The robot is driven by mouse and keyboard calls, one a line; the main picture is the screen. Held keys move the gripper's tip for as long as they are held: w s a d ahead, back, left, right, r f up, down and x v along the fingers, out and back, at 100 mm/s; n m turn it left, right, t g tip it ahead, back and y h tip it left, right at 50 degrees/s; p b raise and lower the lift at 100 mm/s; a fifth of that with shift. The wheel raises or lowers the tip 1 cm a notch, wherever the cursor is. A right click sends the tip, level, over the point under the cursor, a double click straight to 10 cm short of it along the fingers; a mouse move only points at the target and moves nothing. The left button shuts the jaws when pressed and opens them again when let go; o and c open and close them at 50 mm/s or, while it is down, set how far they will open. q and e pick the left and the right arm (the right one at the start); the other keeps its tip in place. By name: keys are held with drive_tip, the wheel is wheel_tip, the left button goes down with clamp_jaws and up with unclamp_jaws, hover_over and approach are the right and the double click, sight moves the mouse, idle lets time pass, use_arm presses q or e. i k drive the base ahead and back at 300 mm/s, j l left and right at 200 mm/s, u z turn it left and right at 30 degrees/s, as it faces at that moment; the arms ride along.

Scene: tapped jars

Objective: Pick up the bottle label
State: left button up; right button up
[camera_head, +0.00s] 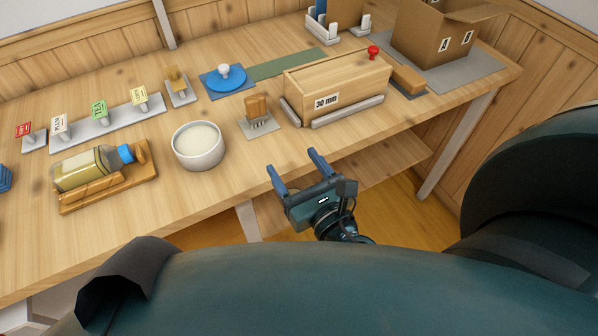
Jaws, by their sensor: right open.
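Small label cards stand in a row at the left of the table: a red card (23,129), a white card (59,124), a green card (99,109) and a yellow card (139,95). Their print is too small to read surely, so I cannot tell which is the bottle label. A bottle (85,168) with a blue cap lies on a wooden cradle (110,190) in front of them. My right gripper (296,168) is open and empty, just off the table's front edge, well to the right of the cards. My left gripper is out of view.
A white bowl (198,147) stands between the cradle and a wooden stamp-like block (257,108). A wooden box (338,88) marked "30 mm", a blue disc (223,80) and a cardboard box (440,35) are farther back or right.

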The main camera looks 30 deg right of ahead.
sight(99, 110)
drive_tip(key=k, duration=1)
